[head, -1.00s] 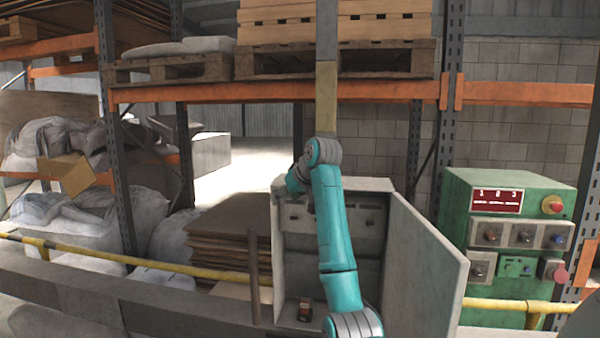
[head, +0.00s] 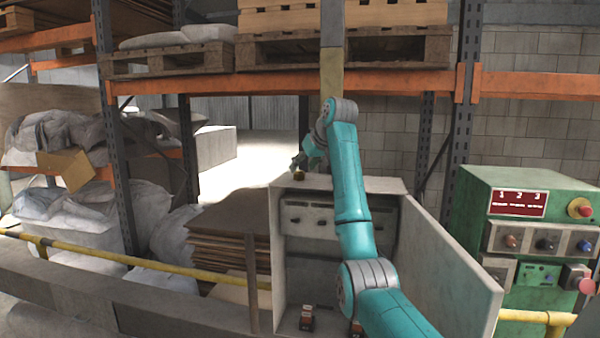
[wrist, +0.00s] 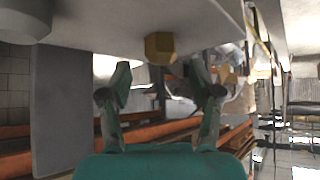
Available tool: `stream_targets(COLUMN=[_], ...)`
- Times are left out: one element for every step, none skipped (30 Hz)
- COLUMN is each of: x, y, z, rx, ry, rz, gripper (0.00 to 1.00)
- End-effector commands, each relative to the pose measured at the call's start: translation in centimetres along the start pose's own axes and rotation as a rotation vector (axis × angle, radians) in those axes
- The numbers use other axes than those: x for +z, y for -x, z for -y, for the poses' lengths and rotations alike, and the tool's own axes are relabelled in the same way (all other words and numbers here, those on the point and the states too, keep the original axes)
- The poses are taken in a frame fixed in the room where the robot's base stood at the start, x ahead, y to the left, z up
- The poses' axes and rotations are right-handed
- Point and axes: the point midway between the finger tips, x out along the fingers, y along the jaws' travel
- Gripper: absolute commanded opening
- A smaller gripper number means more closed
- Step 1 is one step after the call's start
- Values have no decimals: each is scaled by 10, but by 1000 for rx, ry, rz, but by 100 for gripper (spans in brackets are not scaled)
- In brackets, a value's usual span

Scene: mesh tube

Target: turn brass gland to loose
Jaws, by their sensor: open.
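The brass gland (head: 299,176) is a small hexagonal brass piece on the top of the open grey cabinet (head: 350,184), near its left end. In the wrist view the brass gland (wrist: 160,47) sits against a pale grey surface. My gripper (wrist: 160,74) is open and empty there. Its two fingers stand on either side of the gland's line, with the gland just past the tips and apart from them. In the head view my gripper (head: 306,160) is small and dim, close above and behind the gland. The gland's thread is hidden.
The cabinet door (head: 452,270) stands open to the right. A green control panel (head: 530,230) is farther right. A yellow rail (head: 140,265) runs across the front. An orange rack beam (head: 250,87) crosses behind.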

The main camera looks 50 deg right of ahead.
Motion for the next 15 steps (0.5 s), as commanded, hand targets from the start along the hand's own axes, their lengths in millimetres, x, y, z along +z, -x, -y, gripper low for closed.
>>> stream_targets(x=[1, 0, 0, 0, 0, 0, 0, 0, 0, 0, 0, 0, 0, 0, 0], y=[-8, -12, -17, -21, -24, -27, -29, -31, -33, -34, -34, -35, -35, -36, -36], z=[0, 0, 0, 1, 1, 1, 1, 1, 1, 1, 1, 0, 0, 0, 0], rx=[-1, -1, -1, -1, -1, -1, -1, -1, -1, -1, -1, 0, 0, 0, 0], ry=[0, 0, 0, 0, 0, 0, 0, 0, 0, 0, 0, 0, 0, 0, 0], rz=[2, 1, 2, 1, 0, 0, 0, 1, 1, 0, 0, -1, -1, -1, -1], gripper=[63, 63, 63, 63, 63, 63, 63, 63, 63, 63, 63, 63, 63, 63, 63])
